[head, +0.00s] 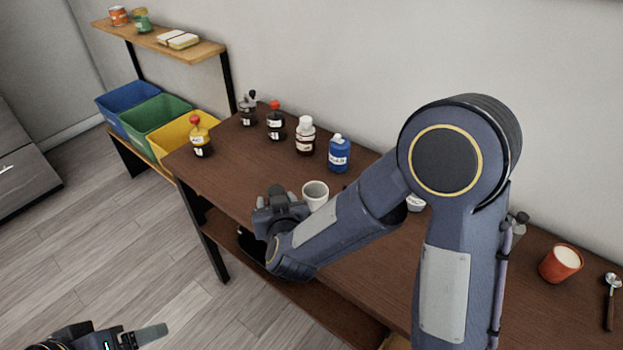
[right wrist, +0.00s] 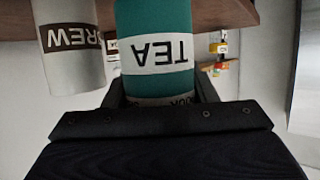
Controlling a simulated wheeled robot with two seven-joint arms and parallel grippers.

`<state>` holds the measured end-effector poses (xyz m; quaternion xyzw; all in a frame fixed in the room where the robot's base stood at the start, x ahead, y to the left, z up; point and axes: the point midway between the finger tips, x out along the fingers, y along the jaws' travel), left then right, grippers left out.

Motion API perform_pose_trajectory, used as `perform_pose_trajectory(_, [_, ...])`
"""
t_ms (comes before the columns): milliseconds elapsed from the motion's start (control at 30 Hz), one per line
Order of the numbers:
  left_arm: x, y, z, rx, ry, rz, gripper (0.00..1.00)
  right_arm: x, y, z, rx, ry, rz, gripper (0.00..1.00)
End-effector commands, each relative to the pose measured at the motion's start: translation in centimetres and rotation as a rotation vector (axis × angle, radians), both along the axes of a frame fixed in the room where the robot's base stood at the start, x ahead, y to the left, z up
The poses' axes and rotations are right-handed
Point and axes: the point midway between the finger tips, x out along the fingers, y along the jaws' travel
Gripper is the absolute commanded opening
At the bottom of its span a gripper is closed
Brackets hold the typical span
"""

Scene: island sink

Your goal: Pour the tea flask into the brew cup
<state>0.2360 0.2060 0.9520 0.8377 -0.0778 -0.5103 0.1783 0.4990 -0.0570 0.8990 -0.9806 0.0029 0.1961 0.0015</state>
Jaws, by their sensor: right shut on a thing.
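The green tea flask (right wrist: 155,30) with white TEA labels is between the jaws of my right gripper (right wrist: 155,100), which is shut on it. In the head view my right gripper (head: 280,204) is at the table's front edge, and the flask cannot be made out there. The white brew cup (head: 315,194) stands on the table just right of that gripper. It also shows in the right wrist view (right wrist: 73,72), close beside the flask, its label partly cut off. My left gripper (head: 115,340) is at the bottom left, partly out of frame, away from the table.
Several bottles, including a blue one (head: 339,153) and a white-capped one (head: 305,137), stand behind the cup. A red cup (head: 561,264) and a spoon-like tool (head: 610,300) are at the right. Blue, green and yellow bins (head: 183,132) sit left of the table (head: 232,160).

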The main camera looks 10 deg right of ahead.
Motion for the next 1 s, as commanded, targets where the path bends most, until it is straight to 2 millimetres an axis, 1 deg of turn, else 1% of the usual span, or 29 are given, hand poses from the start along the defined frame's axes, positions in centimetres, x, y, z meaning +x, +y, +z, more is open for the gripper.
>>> perform_pose_trajectory(267, [0.0, 0.0, 0.2, 0.0, 0.0, 0.0, 0.77, 0.0, -0.1, 0.3, 0.009, 0.001, 0.0, 0.26])
perform_pose_trajectory(467, [0.0, 0.0, 1.1, 0.0, 0.0, 0.0, 0.77, 0.1, -0.6, 1.6, 0.06, 0.019, -0.001, 0.26])
perform_pose_trajectory(567, [0.0, 0.0, 1.7, 0.0, 0.0, 0.0, 0.77, 0.2, -1.0, 2.5, 0.102, 0.034, -0.002, 0.26])
perform_pose_trajectory(700, [0.0, 0.0, 2.7, 0.0, 0.0, 0.0, 0.77, 0.5, -1.7, 4.3, 0.18, 0.061, -0.004, 0.26])
perform_pose_trajectory(767, [0.0, 0.0, 2.4, 0.0, 0.0, 0.0, 0.77, 0.6, -2.0, 4.2, 0.217, 0.076, -0.003, 0.26])
perform_pose_trajectory(1000, [0.0, 0.0, 2.4, 0.0, 0.0, 0.0, 0.77, 1.0, -2.9, 5.6, 0.334, 0.12, -0.002, 0.26])
